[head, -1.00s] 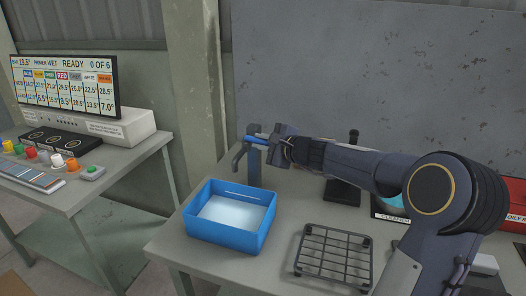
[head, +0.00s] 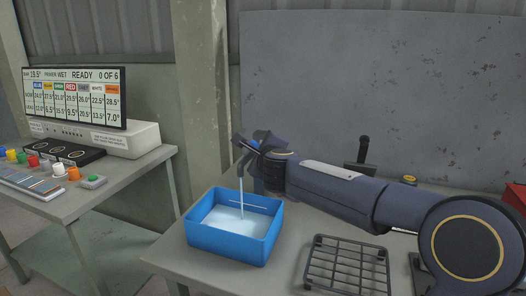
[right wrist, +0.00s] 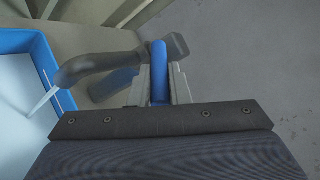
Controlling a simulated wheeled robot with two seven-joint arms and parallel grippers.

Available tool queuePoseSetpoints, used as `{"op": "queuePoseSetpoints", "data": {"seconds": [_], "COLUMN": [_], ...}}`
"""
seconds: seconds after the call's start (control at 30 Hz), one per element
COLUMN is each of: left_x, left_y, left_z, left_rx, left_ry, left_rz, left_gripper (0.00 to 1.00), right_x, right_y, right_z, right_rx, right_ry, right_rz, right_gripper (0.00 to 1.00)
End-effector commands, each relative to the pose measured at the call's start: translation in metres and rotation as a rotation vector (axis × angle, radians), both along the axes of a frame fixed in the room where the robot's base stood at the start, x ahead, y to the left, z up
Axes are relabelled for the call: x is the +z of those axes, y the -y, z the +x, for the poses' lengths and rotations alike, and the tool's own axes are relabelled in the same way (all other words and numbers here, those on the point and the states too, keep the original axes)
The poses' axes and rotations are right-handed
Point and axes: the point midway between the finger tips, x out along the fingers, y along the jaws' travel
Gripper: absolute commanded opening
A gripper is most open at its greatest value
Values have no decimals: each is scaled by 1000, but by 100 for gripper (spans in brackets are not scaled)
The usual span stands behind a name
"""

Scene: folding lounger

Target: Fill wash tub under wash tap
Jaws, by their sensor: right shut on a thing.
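The blue wash tub (head: 236,247) stands on the grey table under the spout of the wash tap (head: 243,162). A thin stream of water (head: 241,203) runs from the spout into the tub, and pale water covers its bottom. My right gripper (head: 262,142) is at the top of the tap. In the right wrist view it is shut on the blue tap lever (right wrist: 159,72), with the dark spout (right wrist: 95,68) beside it and the tub's blue rim (right wrist: 48,62) at the left. My left gripper is not in view.
A black wire rack (head: 346,264) lies on the table right of the tub. A dark upright stand (head: 363,150) is behind my right arm. A side table at left holds a screen (head: 73,92) and several coloured knobs.

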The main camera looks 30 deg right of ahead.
Motion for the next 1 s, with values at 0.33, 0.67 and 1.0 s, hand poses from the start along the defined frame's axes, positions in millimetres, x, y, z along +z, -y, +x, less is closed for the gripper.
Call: {"op": "queuePoseSetpoints", "data": {"seconds": [0.33, 0.67, 1.0], "left_x": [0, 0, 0], "left_y": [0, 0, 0], "left_z": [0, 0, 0], "left_rx": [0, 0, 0], "left_ry": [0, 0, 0], "left_rz": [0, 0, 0], "left_gripper": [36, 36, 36], "right_x": [-1, -1, -2], "right_y": [-1, -1, -1], "right_z": [0, 0, 0], "right_rx": [-3, -3, -1], "right_ry": [-1, -1, -2], "right_rz": [0, 0, 0], "right_gripper": [0, 38, 38]}}
